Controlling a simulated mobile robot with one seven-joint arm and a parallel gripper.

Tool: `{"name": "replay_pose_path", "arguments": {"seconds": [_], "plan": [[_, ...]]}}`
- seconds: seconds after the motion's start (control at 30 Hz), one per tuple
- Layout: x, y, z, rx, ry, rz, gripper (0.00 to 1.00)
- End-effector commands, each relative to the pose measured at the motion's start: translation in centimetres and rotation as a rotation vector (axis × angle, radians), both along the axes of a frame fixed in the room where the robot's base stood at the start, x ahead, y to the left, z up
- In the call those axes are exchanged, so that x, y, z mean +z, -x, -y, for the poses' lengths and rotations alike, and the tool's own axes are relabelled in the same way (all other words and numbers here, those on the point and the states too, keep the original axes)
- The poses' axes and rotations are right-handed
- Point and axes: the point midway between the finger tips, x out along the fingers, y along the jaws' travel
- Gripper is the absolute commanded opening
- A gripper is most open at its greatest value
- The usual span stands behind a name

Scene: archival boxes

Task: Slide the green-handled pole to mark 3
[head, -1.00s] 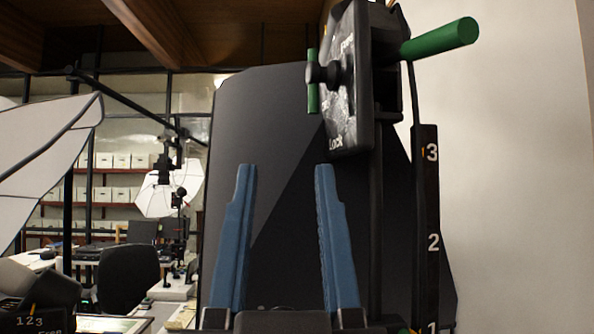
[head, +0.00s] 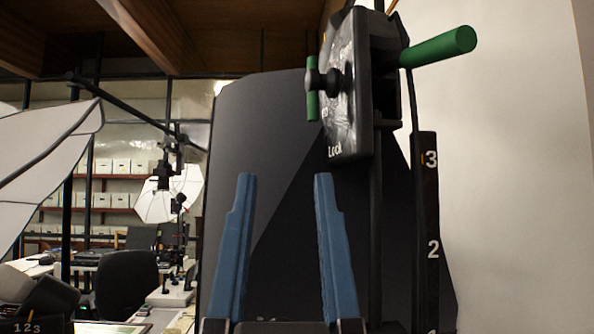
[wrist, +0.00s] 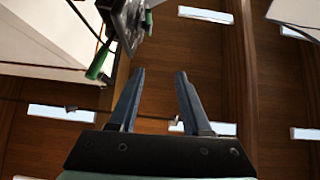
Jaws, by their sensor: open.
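The green handle (head: 438,47) sticks out to the right of a dark carriage block (head: 345,90) on a vertical black pole (head: 375,230). A shorter green piece (head: 312,92) and a black knob (head: 330,80) show on the block's left side, and "Lock" is printed near its lower edge. The scale (head: 427,210) beside the pole shows marks 3 and 2; the block and handle are above mark 3. My gripper (head: 284,175) is open and empty, pointing up, below and left of the block. In the wrist view a green handle (wrist: 98,62) and the block (wrist: 125,18) are beyond my fingertips (wrist: 160,72).
A large dark panel (head: 260,130) stands behind the gripper. A white umbrella (head: 45,150) is at left, with an office chair (head: 127,283) and shelves of boxes (head: 110,200) in the background. A pale wall (head: 520,190) fills the right.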

Motion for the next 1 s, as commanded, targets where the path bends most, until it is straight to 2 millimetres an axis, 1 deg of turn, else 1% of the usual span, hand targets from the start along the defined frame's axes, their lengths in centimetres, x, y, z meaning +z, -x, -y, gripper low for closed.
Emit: {"name": "replay_pose_path", "arguments": {"seconds": [0.27,0.37,0.43,0.47,0.57,0.6,0.67,0.7,0.8,0.9,1.0], "plan": [[0.0,0.0,0.0,-0.001,0.001,-0.001,0.48],[-0.7,-0.7,0.0,-0.045,0.025,-0.028,0.48],[-2.0,-1.9,0.1,-0.132,0.073,-0.08,0.48],[-2.8,-2.5,0.1,-0.182,0.103,-0.112,0.48],[-6.1,-4.9,0.6,-0.4,0.244,-0.255,0.48],[-7.7,-5.8,0.9,-0.496,0.313,-0.325,0.48],[-10.1,-6.8,1.4,-0.638,0.423,-0.433,0.48],[-11.6,-7.3,1.7,-0.727,0.498,-0.505,0.48],[-15.0,-7.6,2.4,-0.929,0.685,-0.683,0.48],[-17.6,-7.2,3.0,-1.087,0.845,-0.84,0.48],[-19.3,-6.4,3.5,-1.196,0.963,-0.958,0.48]]}}
